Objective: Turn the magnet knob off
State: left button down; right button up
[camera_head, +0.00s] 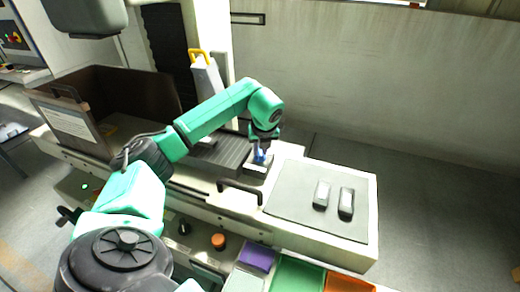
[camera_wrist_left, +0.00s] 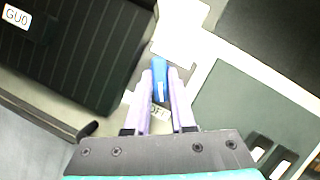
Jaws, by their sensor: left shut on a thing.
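The magnet knob (camera_head: 260,156) is a small blue part at the end of the dark ribbed plate. In the left wrist view the blue knob (camera_wrist_left: 158,75) sits between the tips of two pale purple fingers. My left gripper (camera_head: 262,146) reaches down onto it and is shut on it. The gripper also fills the lower middle of the wrist view (camera_wrist_left: 160,92). A pale label with dark letters, seemingly "OFF" (camera_wrist_left: 160,116), shows between the fingers. The lower part of the knob is hidden by the fingers. My right gripper is not in view.
The dark ribbed plate (camera_head: 228,150) lies left of the knob. A black handle (camera_head: 240,190) sticks out in front. A grey-topped block (camera_head: 290,205) with two small dark-and-silver pieces stands right. A brown open-sided guard (camera_head: 130,90) stands left. Coloured bins (camera_head: 298,273) lie in front.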

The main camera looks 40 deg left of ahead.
pick_arm(q)
jog(key=shift+w+r+n+g+y, duration=0.1)
jog(key=shift+n+g+y, duration=0.25)
jog(key=shift+n, duration=0.85)
jog(key=c, duration=0.8)
grip_release()
jog(key=shift+o, duration=0.2)
jog(key=p+v, duration=0.1)
jog(key=v, duration=1.3)
jog(key=shift+r+p, duration=0.25)
jog(key=shift+p, duration=0.15)
